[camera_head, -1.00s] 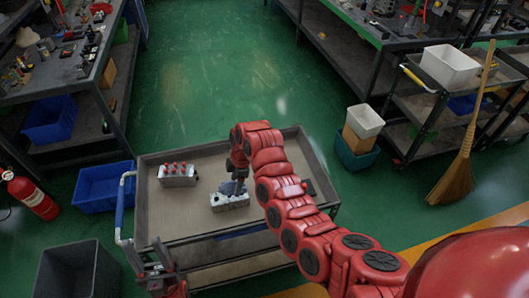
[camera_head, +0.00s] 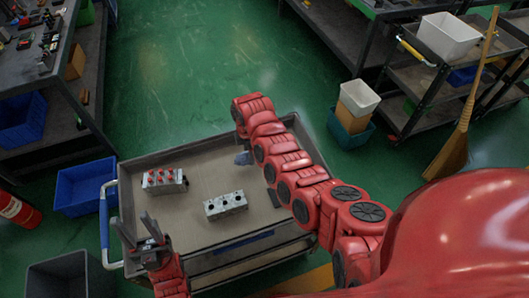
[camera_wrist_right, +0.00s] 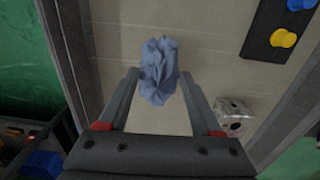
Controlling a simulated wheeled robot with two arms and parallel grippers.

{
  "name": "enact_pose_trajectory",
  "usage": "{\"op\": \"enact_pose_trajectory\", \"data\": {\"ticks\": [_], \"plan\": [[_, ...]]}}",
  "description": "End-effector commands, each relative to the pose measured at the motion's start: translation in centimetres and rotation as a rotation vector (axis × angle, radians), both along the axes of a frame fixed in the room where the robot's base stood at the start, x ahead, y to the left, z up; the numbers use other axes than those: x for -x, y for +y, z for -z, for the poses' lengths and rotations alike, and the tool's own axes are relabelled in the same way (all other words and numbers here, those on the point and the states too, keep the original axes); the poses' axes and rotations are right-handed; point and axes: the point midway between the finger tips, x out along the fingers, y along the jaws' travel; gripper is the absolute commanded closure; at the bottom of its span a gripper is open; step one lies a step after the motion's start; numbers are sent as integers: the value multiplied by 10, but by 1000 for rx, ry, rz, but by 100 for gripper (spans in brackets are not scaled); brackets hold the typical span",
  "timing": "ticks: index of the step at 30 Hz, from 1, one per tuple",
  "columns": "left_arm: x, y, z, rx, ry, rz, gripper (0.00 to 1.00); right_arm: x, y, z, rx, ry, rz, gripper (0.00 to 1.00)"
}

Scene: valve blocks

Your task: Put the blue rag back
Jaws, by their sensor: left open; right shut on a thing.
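The blue rag (camera_head: 243,158) shows crumpled below my right gripper, over the far part of the grey cart (camera_head: 205,145). In the right wrist view the rag (camera_wrist_right: 158,65) sits between the fingers of my right gripper (camera_wrist_right: 160,82), which is shut on it. I cannot tell whether the rag touches the cart bed. In the head view the right fingers are mostly hidden by the arm. My left gripper (camera_head: 140,232) is open and empty at the cart's near left corner.
The right wrist view shows a dark plate with yellow and blue knobs (camera_wrist_right: 268,28). A blue bin (camera_head: 82,187) stands left of the cart.

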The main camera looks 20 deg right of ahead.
Motion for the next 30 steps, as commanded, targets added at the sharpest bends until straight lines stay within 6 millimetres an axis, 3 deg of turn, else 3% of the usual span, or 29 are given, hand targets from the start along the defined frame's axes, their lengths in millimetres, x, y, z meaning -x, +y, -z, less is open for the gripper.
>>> {"op": "enact_pose_trajectory", "data": {"ticks": [3,6,14,19,20,21,26,27,30], "plan": [[0,0,10,0,0,0,50,-4,-28,6,-1,-1,2,78],[0,0,13,0,0,0,50,-5,-44,7,0,-1,1,78],[0,0,20,0,0,0,50,-8,-65,8,-1,-1,2,79],[0,0,51,0,0,0,50,-8,-64,42,-2,-1,0,79],[0,0,52,0,0,0,50,-8,-64,44,-2,-1,0,79],[0,0,52,0,0,0,50,-8,-64,44,-2,-2,0,85],[0,0,49,0,0,0,50,-7,-63,42,-2,0,0,86],[0,0,49,0,0,0,50,-7,-63,42,-2,0,0,32],[0,0,49,0,0,0,50,-7,-63,42,-2,0,0,14]]}}
